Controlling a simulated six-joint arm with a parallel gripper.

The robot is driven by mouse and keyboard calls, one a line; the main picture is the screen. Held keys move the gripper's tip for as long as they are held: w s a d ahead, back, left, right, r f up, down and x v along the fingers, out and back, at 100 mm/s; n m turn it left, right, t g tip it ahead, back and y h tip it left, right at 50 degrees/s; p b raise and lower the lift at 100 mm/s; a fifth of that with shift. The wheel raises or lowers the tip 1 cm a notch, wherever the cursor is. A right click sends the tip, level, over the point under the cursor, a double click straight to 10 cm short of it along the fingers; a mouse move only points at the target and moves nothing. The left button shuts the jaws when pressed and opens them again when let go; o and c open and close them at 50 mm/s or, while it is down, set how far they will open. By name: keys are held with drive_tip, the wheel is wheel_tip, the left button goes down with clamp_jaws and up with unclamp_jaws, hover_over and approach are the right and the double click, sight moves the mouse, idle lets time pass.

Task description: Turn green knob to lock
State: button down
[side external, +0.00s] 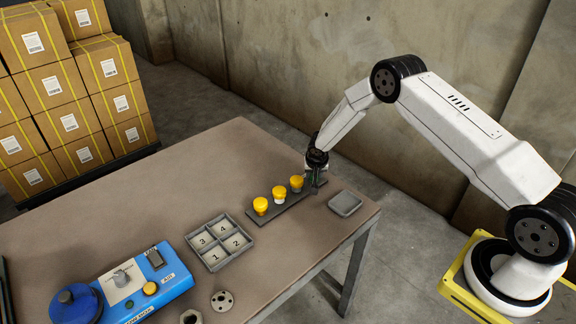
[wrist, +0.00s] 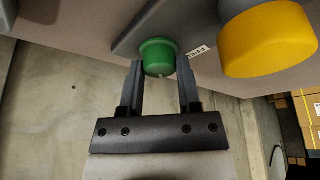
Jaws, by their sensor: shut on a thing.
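The green knob (wrist: 158,58) shows in the wrist view on a dark strip, with a small white label (wrist: 198,52) beside it. My gripper (wrist: 160,75) has its two fingers on either side of the green knob and is shut on it. In the side view my gripper (side external: 316,180) is at the far right end of the dark strip (side external: 268,213) and hides most of the green knob.
Yellow knobs (side external: 279,192) stand in a row on the strip, and the nearest one (wrist: 268,38) is close beside my gripper. A small grey tray (side external: 345,204), a numbered compartment tray (side external: 219,242) and a blue control box (side external: 140,285) are on the table (side external: 130,190).

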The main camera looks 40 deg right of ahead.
drive_tip(key=shift+m, duration=0.4)
drive_tip(key=shift+c, duration=1.5)
unclamp_jaws()
drive_tip(key=shift+r, duration=0.15)
drive_tip(key=shift+v, duration=3.05)
drive_tip(key=shift+s+a+r, duration=0.2)
drive_tip(key=shift+a+r, duration=0.1)
drive_tip(key=shift+r, duration=0.3)
